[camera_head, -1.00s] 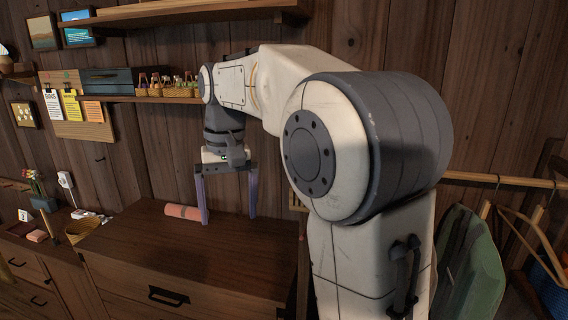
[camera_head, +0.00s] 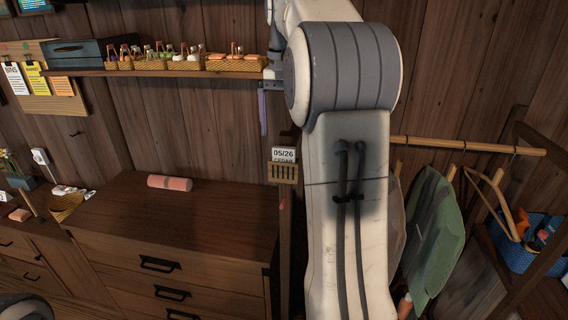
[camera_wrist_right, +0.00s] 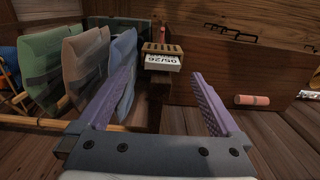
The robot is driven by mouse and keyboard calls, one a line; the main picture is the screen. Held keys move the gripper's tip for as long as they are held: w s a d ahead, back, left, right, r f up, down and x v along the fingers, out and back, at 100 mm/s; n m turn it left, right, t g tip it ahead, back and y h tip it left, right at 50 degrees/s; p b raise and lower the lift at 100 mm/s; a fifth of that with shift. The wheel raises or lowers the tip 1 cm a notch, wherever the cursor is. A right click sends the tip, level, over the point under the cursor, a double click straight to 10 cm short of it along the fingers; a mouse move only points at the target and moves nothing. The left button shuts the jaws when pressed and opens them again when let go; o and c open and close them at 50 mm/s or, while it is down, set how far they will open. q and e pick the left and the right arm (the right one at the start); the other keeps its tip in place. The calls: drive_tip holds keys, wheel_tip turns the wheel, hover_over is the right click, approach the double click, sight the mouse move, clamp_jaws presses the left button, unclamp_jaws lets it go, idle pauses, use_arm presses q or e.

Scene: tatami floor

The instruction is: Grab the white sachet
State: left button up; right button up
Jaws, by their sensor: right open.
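No thing stands out clearly as a white sachet. A white card marked 05/26 CEDAR (camera_head: 283,155) sits on a slatted wooden piece (camera_head: 283,174) at the dresser's right end; whether this is the sachet I cannot tell. The card also shows upside down in the right wrist view (camera_wrist_right: 162,60). My right gripper (camera_wrist_right: 163,82) is open and empty, its purple fingers pointing towards the card, one on each side of it in the picture, apart from it. In the head view one purple finger shows above and left of the card; my arm hides the rest. My left gripper is out of view.
The wooden dresser (camera_head: 190,222) has a mostly clear top with a pink roll (camera_head: 170,183). A shelf (camera_head: 160,72) with small baskets is above. Garments, one green (camera_head: 433,235), hang from a rail (camera_head: 470,146) at right. A blue basket (camera_head: 520,250) is further right.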

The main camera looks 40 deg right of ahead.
sight(284, 147)
drive_tip(key=shift+w+f+p, duration=0.15)
drive_tip(key=shift+f+p, duration=0.25)
drive_tip(key=shift+f, duration=1.9)
clamp_jaws()
drive_tip(key=shift+r, duration=0.1)
